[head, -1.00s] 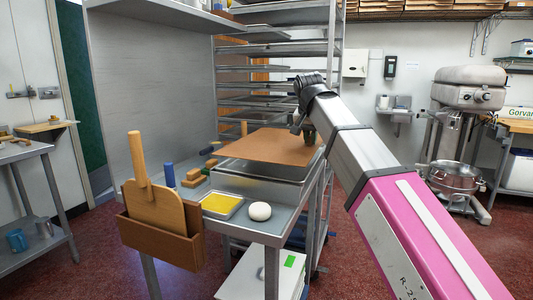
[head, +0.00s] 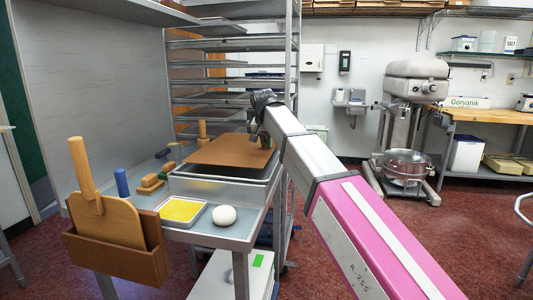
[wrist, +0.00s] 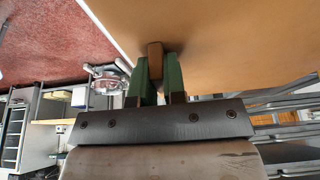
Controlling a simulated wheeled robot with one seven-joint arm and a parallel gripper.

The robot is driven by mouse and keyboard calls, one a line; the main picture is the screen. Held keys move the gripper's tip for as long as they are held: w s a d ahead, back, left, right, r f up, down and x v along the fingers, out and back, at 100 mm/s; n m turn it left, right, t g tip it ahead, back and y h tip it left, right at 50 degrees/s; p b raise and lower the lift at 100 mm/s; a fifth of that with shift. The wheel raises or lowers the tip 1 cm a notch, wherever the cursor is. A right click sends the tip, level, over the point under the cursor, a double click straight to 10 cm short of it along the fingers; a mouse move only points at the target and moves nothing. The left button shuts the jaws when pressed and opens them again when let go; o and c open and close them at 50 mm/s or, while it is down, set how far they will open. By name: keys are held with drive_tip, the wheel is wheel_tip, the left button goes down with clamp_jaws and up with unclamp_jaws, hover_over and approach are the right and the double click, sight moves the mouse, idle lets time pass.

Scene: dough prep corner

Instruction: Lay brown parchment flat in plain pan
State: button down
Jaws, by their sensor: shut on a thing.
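The brown parchment (head: 232,150) is a flat, stiff-looking sheet above the plain metal pan (head: 215,190) on the steel table. The pan's front wall and a strip of its dark inside show below the sheet's near edge. The sheet covers the rest of the inside. My gripper (head: 262,138) is at the sheet's right edge in the head view. In the wrist view my gripper (wrist: 158,75) has its green fingers shut on a small brown tab at the edge of the parchment (wrist: 235,40). I cannot tell whether the sheet touches the pan's rim.
A wooden holder with a paddle (head: 118,232) hangs at the table's front left. Wooden blocks (head: 151,183) lie left of the pan. A tall rack (head: 294,60) stands behind.

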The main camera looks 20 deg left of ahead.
sight(267, 151)
wheel_tip(267, 151, down, 4)
drive_tip(key=shift+f, duration=0.1)
idle(0.4)
drive_tip(key=c, duration=1.2)
unclamp_jaws()
drive_tip(key=v, duration=1.2)
